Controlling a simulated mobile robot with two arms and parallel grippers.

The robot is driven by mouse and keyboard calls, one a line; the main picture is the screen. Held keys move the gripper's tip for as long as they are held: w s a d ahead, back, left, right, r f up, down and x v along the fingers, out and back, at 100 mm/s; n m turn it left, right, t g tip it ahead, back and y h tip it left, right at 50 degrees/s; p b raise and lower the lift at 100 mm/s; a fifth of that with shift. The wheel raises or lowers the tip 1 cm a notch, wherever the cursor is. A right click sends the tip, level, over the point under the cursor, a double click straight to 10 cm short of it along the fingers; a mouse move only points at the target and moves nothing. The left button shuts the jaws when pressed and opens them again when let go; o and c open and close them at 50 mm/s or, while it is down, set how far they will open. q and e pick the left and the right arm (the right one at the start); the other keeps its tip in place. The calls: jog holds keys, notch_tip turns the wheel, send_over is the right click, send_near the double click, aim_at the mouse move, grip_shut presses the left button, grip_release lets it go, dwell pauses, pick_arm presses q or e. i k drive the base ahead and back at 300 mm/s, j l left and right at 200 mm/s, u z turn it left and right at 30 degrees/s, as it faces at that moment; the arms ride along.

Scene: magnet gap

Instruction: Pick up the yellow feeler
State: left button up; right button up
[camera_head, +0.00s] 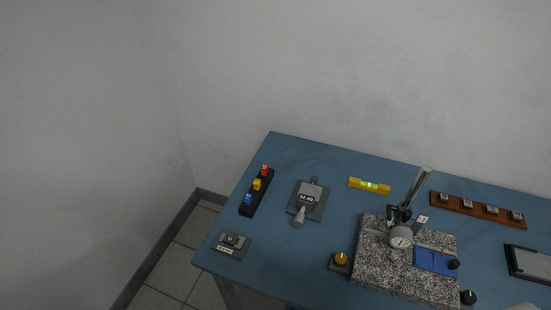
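The yellow feeler (257,184) stands in the middle of a black rack (248,207) on the left part of the blue table. A red feeler (265,170) is behind it and a blue feeler (248,199) is in front of it, in the same rack. Only their small coloured tops show clearly; their lower parts are hidden in the rack. Neither of my grippers shows in the head view.
Right of the rack is a grey gauge on a plate (318,211); a labelled block (231,245) lies in front. A yellow spirit level (369,186), speckled granite block (388,278) with dial stand, amber knob (341,258) and wooden rack (477,212) are farther right.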

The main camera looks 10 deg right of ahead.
aim_at(257, 184)
jog(key=i+j+z, duration=0.3)
jog(key=j, duration=0.3)
jog(key=i+j+z, duration=0.15)
jog(key=j, duration=0.2)
jog(key=i+j+z, duration=0.15)
jog(key=j, duration=0.2)
jog(key=i+j+z, duration=0.15)
jog(key=j, duration=0.2)
